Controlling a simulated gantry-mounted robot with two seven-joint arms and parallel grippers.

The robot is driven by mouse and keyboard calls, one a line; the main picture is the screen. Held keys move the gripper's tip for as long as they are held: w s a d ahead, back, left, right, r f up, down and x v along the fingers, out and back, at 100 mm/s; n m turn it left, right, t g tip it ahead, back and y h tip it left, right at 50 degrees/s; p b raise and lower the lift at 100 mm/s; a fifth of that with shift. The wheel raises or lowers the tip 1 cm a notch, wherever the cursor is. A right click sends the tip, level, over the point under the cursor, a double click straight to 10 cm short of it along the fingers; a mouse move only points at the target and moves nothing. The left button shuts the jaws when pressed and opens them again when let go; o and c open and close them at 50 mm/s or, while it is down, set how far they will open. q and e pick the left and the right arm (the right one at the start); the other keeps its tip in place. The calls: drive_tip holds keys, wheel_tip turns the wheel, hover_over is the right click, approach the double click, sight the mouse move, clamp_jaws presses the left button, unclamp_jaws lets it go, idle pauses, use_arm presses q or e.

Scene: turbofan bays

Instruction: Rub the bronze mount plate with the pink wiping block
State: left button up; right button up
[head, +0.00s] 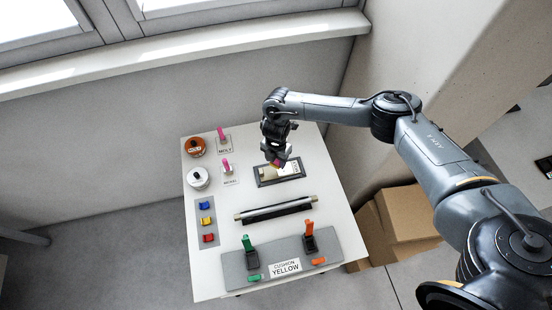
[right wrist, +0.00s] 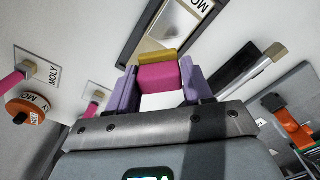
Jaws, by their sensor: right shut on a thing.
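My right gripper (head: 277,160) is shut on the pink wiping block (right wrist: 158,77), which has a yellow layer on its far end. The purple fingers hold the block from both sides in the right wrist view. The bronze mount plate (right wrist: 155,45) lies in a dark frame just beyond the block, beside a white label. In the head view the gripper is over the left part of this framed plate (head: 267,173) and hides some of it. I cannot tell whether the block touches the plate. My left gripper is not in view.
A dark bar (head: 275,209) lies in front of the frame. A grey board (head: 280,263) with green and orange clips is at the front edge. Two round pots (head: 195,147), pink-handled items (head: 226,166) and coloured blocks (head: 206,220) stand at left. Cardboard boxes (head: 400,220) are right of the table.

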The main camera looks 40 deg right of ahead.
drive_tip(key=shift+r+p, duration=0.6)
drive_tip(key=shift+r, duration=0.5)
drive_tip(key=shift+n, duration=0.3)
